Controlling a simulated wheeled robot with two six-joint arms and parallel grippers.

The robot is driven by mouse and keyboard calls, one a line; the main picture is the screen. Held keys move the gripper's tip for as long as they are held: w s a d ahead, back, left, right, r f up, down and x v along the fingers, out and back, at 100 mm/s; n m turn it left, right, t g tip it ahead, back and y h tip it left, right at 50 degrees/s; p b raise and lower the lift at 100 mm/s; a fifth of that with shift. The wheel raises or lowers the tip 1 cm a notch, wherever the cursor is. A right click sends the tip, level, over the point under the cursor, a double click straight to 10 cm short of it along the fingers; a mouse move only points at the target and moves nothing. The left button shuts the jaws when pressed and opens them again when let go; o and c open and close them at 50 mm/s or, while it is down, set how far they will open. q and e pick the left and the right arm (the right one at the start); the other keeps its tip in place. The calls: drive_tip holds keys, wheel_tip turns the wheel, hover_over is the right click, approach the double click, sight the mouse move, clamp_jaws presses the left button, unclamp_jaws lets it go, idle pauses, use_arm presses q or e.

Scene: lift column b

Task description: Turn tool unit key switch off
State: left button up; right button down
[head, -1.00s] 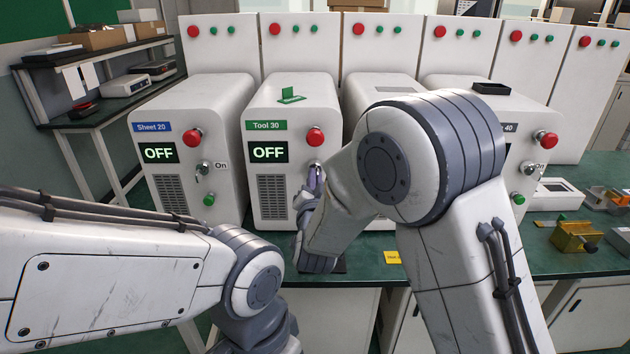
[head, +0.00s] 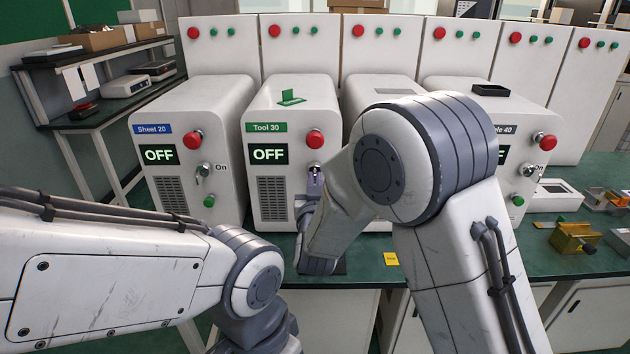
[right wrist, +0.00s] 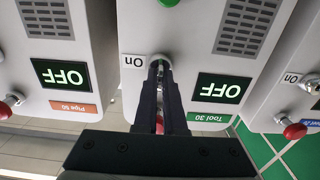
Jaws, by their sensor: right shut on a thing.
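The Tool 30 unit (head: 292,105) is a white cabinet with a green label, a red button (head: 315,139) and a display (head: 268,154) reading OFF. Its key switch (right wrist: 160,58) is below the red button, with "On" printed beside it in the upside-down right wrist view. My right gripper (head: 314,176) is at this switch, its fingers (right wrist: 160,72) shut on the key. The key itself is mostly hidden between the fingertips. My left arm comes in low at the left, and its gripper is out of view.
The Sheet 20 unit (head: 190,130) stands to the left, with its own key switch (head: 203,170) and OFF display. The Pipe 50 unit (right wrist: 60,50) is the neighbour on the other side. Bare green bench (head: 355,268) lies in front, with a small yellow tag (head: 390,258).

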idle(0.3)
drive_tip(key=c, duration=1)
unclamp_jaws()
drive_tip(key=shift+s, duration=0.1)
drive_tip(key=s+b, duration=0.1)
drive_tip(key=s, duration=0.9)
drive_tip(key=shift+s, duration=0.2)
drive_tip(key=shift+w+d+f, duration=0.1)
